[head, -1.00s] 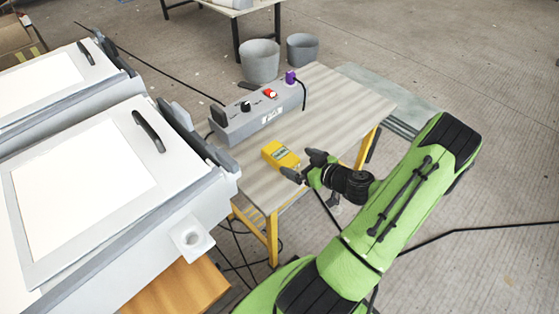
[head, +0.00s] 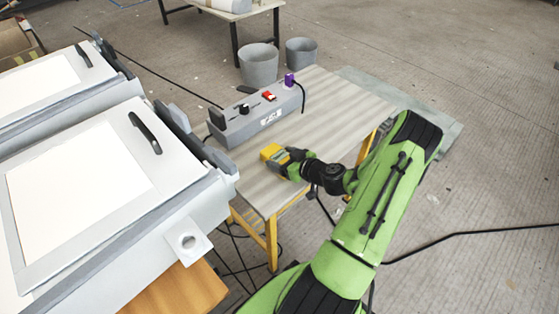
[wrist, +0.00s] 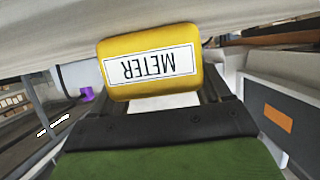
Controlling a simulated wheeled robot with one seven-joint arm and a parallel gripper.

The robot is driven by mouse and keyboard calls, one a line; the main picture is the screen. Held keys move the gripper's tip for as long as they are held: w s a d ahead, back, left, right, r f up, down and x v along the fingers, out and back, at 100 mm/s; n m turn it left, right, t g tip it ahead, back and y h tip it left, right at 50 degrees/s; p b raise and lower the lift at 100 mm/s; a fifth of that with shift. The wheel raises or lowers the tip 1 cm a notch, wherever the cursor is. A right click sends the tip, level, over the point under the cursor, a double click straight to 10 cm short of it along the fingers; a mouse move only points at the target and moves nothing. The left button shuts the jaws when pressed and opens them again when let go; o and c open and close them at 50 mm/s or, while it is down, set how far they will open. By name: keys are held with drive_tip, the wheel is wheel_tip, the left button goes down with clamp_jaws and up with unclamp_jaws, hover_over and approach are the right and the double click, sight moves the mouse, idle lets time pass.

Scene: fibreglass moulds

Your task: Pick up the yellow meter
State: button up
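The yellow meter (head: 272,152) sits near the front edge of the table. My gripper (head: 288,160) has reached it from the right in the head view, with its dark fingers at the meter. In the wrist view the meter (wrist: 150,62) fills the space ahead of my gripper (wrist: 152,92), its METER label upside down. The dark fingers show low on either side of it, and their tips are partly hidden. I cannot tell whether they press on it or stand slightly apart.
The wooden-topped table (head: 325,125) bears a grey control box (head: 258,117) with a red switch and a purple plug (head: 289,80) behind the meter. White moulds (head: 80,185) stand close on the left. Grey bins (head: 259,64) stand behind the table.

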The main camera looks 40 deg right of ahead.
drive_tip(key=shift+c, duration=1.3)
